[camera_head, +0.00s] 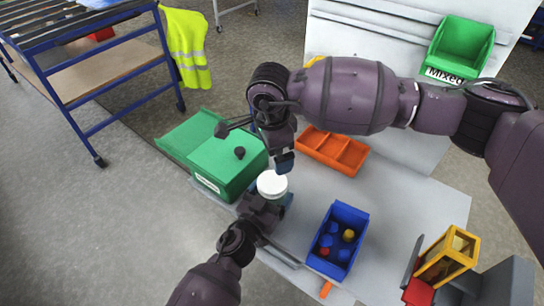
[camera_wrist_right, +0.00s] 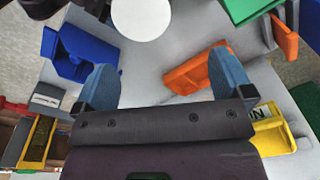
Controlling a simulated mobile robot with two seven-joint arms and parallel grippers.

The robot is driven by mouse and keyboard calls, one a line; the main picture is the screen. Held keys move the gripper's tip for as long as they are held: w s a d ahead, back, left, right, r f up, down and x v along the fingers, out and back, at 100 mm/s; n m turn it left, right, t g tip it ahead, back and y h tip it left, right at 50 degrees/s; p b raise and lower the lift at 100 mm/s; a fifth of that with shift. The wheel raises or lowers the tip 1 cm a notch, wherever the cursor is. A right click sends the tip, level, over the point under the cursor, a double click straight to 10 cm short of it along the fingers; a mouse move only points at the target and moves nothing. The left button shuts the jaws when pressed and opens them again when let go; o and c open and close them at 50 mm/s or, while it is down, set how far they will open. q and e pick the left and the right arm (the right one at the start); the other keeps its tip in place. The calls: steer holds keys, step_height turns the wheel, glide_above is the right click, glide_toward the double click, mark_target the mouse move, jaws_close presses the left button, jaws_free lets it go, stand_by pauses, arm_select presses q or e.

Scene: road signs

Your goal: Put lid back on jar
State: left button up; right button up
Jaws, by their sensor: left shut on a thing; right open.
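A round white lid (camera_head: 272,182) sits on top of a pale jar (camera_head: 274,199), beside the green box; whether it is seated all the way I cannot tell. My left gripper (camera_head: 268,205) is shut on the jar from the near side and hides much of it. My right gripper (camera_head: 284,162) is just beyond the lid, pointing down, apart from it as far as I can see. In the right wrist view the right gripper (camera_wrist_right: 164,64) is open and empty, with the white lid (camera_wrist_right: 142,18) beyond its fingertips at the top.
A green box (camera_head: 225,165) stands left of the jar. An orange divided tray (camera_head: 334,150) lies behind, and a blue bin (camera_head: 348,216) with small coloured pieces stands to the right. A yellow frame (camera_head: 448,257) is at the far right. The grey table (camera_head: 405,200) is clear between them.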

mark_target(272, 181)
steer(key=shift+s+r+n, duration=0.15)
steer(key=shift+s+n, duration=0.05)
steer(key=shift+n, duration=0.7)
steer(key=n, duration=0.1)
steer(key=s+n, duration=0.1)
steer(key=shift+f+n+g, duration=0.3)
steer(key=shift+s+a+n+y, duration=0.25)
steer(key=shift+n+y, duration=0.05)
steer(key=shift+n, duration=0.7)
steer(key=shift+f, duration=0.1)
steer(key=shift+f, duration=4)
steer(key=c, duration=0.9)
steer(key=m, duration=0.6)
steer(key=shift+m, duration=0.3)
steer(key=shift+c, duration=0.3)
